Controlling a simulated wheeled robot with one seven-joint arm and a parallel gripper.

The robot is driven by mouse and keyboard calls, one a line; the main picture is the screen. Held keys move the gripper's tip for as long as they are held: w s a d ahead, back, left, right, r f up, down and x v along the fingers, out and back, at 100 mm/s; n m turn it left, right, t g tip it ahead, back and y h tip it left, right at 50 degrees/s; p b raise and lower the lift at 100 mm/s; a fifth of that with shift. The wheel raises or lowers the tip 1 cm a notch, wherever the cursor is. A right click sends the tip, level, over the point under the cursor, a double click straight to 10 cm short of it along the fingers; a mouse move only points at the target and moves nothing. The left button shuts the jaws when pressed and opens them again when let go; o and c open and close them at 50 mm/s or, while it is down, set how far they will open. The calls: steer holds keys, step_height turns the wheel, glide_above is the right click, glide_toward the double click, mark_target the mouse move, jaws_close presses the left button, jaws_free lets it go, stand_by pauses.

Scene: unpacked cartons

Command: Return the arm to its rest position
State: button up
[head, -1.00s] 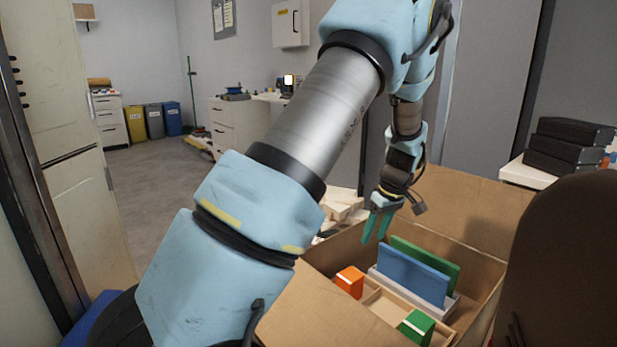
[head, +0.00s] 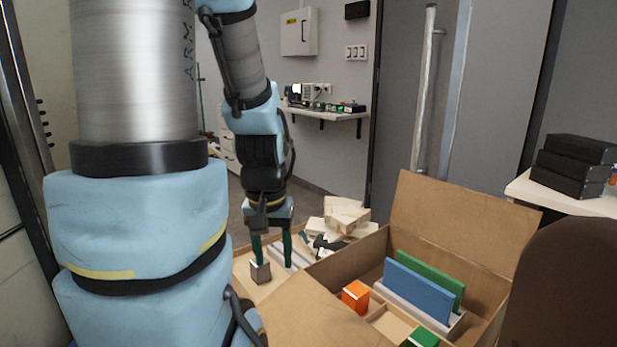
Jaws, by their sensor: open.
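My gripper (head: 273,263) is in the head view, pointing down left of the open cardboard carton (head: 445,230). Its two dark green fingers are apart, with nothing seen held between them. A small grey block (head: 260,272) shows at the tip of the left finger; I cannot tell whether they touch. My arm crosses the left of the view from top to bottom and hides what is behind it.
The carton holds an orange box (head: 355,297), a blue panel (head: 417,291), a green panel (head: 431,276) and a green box (head: 422,338). Pale blocks (head: 345,213) lie heaped behind the gripper. Black boxes (head: 571,165) are stacked on a white surface at right.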

step_height(320, 180, up, 19)
steer(key=p, duration=1.8)
steer(key=shift+r, duration=0.15)
